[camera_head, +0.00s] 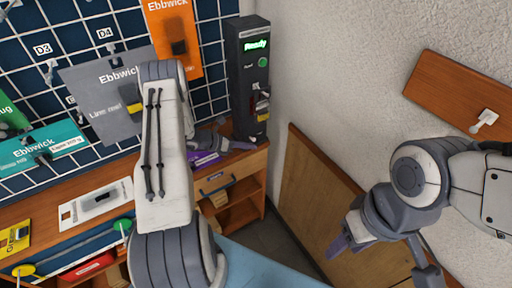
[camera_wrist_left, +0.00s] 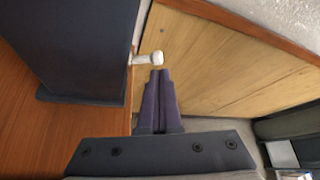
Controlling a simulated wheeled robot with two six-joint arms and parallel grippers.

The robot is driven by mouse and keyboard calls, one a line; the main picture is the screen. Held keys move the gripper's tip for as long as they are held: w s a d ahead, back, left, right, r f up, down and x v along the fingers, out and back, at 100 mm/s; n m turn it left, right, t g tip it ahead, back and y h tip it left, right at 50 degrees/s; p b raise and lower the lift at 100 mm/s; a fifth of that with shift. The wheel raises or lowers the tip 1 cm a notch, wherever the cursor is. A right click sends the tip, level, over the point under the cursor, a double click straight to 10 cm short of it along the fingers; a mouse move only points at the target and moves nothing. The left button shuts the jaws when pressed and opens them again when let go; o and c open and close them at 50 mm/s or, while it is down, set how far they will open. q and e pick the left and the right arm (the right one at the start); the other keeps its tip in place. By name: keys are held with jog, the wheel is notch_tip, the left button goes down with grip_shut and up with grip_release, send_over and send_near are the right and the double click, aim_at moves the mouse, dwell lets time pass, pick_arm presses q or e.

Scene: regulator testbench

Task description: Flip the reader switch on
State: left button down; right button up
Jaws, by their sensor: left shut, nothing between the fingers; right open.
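The dark reader (camera_head: 248,85) stands upright against the wall, with a green lit "Ready" display (camera_head: 256,44) and a green round button (camera_head: 262,62). Small fittings, one pale, sit lower on its front. In the left wrist view, a white-tipped lever (camera_wrist_left: 150,58) sticks out from the dark box (camera_wrist_left: 80,45). My left gripper (camera_wrist_left: 160,75) is shut and empty, its purple fingertips just below the lever in that picture; I cannot tell if they touch. In the head view the left gripper (camera_head: 243,146) is near the reader's foot. My right gripper (camera_head: 340,246) is open at lower right.
A wooden bench (camera_head: 225,181) with shelves runs below the blue grid board (camera_head: 75,22). An orange "Ebbwick" packet (camera_head: 173,22) and a grey one (camera_head: 92,85) hang there. A brown wall board (camera_head: 440,90) holds a white switch (camera_head: 484,120).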

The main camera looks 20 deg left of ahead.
pick_arm(q)
jog(key=shift+r+p, duration=0.55)
jog(key=shift+r, duration=0.25)
jog(key=b+v, duration=0.1)
jog(key=v, duration=0.9)
jog(key=shift+b, duration=0.35)
jog(key=shift+s+a+r, duration=0.1)
jog(key=shift+s, duration=0.05)
